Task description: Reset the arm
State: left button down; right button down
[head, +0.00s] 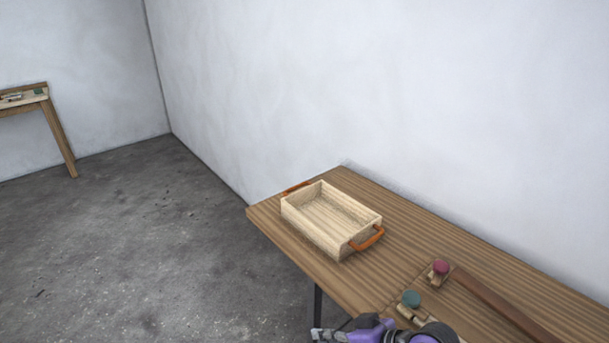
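Part of one of my arms (372,331), purple, black and grey, shows at the bottom edge, right of centre. It is in front of the near edge of the wooden table (335,276). A small grey part (326,335) is at its left end. The frame cuts it off, so I cannot tell whether it is open or shut, or whether it holds anything. It looks like my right arm, but this is not certain. No other gripper shows.
A light wooden tray (326,243) with orange handles sits empty on the table. Green-knobbed (411,299) and red-knobbed (440,267) pieces lie near my arm, beside a long brown bar (500,303). A wall is behind the table. Another table (58,135) stands far left; the floor between is clear.

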jog(key=s+d+f+m+t+h, duration=0.2)
jog(key=s+d+f+h, duration=0.15)
jog(key=d+f, duration=0.55)
jog(key=s+d+f+n+h, duration=0.1)
jog(key=s+d+f+h, duration=0.2)
jog(key=s+d, duration=0.75)
jog(key=s+d+f+n+h, duration=0.1)
jog(key=s+d+f+h, duration=0.25)
jog(key=s+d, duration=0.7)
jog(key=w+a+m+t, duration=0.1)
jog(key=a+m, duration=0.2)
jog(key=a, duration=0.4)
jog(key=w+a+m+y, duration=0.1)
jog(key=w+a+m, duration=0.1)
jog(key=a, duration=0.6)
jog(key=shift+f+m+t, duration=0.35)
jog(key=shift+m+t, duration=0.05)
jog(key=shift+m, duration=0.1)
jog(key=shift+a, duration=0.1)
